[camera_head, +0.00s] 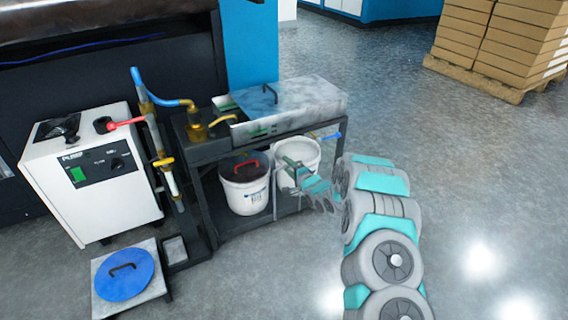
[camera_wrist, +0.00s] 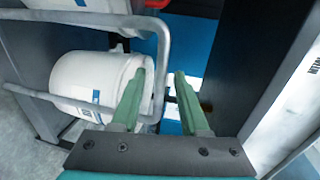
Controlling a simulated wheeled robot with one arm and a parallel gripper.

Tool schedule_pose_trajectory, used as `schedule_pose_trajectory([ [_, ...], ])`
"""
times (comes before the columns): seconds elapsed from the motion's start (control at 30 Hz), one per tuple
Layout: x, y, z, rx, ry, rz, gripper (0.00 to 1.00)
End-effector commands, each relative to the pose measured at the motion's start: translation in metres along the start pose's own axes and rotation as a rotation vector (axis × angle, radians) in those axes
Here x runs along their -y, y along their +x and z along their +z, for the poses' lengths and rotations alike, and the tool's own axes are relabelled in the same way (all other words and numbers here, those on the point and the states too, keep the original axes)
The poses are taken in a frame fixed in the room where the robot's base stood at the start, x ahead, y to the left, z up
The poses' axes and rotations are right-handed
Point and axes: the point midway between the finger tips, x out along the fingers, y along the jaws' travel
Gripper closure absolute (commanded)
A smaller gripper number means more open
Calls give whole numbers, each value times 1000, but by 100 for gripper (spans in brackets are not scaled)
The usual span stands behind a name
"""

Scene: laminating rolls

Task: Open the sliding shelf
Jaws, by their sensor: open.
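The sliding shelf appears to be the low level of the dark rack, with a bare part of it (camera_head: 236,222) visible below the buckets. A bent grey metal tube (camera_wrist: 164,50) runs along its front. My gripper (camera_head: 295,172) is at the right front of the rack, beside the buckets. In the wrist view its two green fingers (camera_wrist: 161,76) are apart, with nothing clamped. The upright run of the tube shows in the gap between the fingertips, and its lower run passes behind the left finger. I cannot tell whether they touch.
A white bucket with a red handle (camera_head: 244,195) and a second white bucket (camera_head: 301,152) stand on the low level. A metal tray (camera_head: 290,104) is on top. A white machine (camera_head: 92,180) and a blue lid (camera_head: 123,272) are left.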

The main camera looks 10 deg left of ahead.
Motion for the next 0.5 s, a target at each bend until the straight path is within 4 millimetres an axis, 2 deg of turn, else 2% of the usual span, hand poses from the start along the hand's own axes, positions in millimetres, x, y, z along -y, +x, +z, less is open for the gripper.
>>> schedule_pose_trajectory([
  [0.2, -1, 23, 1, 1, -2, -1, 55],
  [0.5, 0, 32, 0, -1, -1, 0, 55],
])
